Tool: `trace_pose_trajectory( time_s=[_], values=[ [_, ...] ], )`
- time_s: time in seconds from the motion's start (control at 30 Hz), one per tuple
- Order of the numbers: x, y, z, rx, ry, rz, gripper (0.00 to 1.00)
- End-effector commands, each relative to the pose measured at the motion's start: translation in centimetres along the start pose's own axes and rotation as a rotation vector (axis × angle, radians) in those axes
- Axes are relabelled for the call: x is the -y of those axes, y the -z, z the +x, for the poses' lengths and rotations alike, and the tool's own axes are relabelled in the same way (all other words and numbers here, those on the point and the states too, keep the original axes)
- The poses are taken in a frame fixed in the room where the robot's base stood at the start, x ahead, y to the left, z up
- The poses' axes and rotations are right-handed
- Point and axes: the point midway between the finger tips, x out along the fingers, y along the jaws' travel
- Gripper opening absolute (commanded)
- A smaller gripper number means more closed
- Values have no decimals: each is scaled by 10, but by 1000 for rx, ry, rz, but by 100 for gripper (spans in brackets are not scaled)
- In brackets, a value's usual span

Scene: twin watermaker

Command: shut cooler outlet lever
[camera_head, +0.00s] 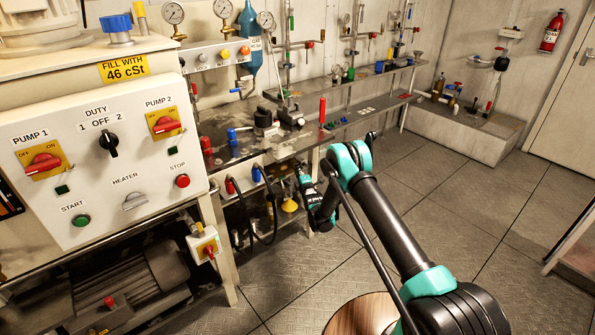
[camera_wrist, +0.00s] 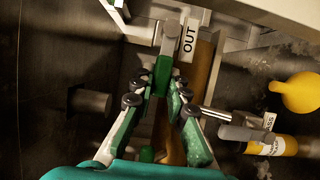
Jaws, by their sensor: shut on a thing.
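The cooler outlet lever (camera_wrist: 162,72) shows in the wrist view as a green grip below a grey metal block, beside a white tag (camera_wrist: 190,37) reading OUT. My gripper (camera_wrist: 160,86) is shut on this green grip, one finger on each side. The fingers hide part of the grip. A brown-yellow pipe runs behind the tag and fingers. In the head view my gripper (camera_head: 304,182) is low beneath the bench's front edge, and the lever cannot be made out there.
A yellow funnel-like part (camera_wrist: 297,93) is right of my gripper in the wrist view. A second, grey lever (camera_wrist: 245,134) with a tag and yellow pipe sits lower right. Black hoses (camera_head: 270,215) hang left of my gripper. The tiled floor (camera_head: 460,200) at right is clear.

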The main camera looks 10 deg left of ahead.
Motion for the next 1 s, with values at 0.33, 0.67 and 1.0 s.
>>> trace_pose_trajectory(
  time_s=[0.33, 0.67, 1.0],
  values=[
    [1, 0, -1, 0, 0, 0, 17],
    [0, 0, 0, 0, 0, 0, 36],
    [-19, 0, 0, 0, 0, 0, 36]
  ],
)
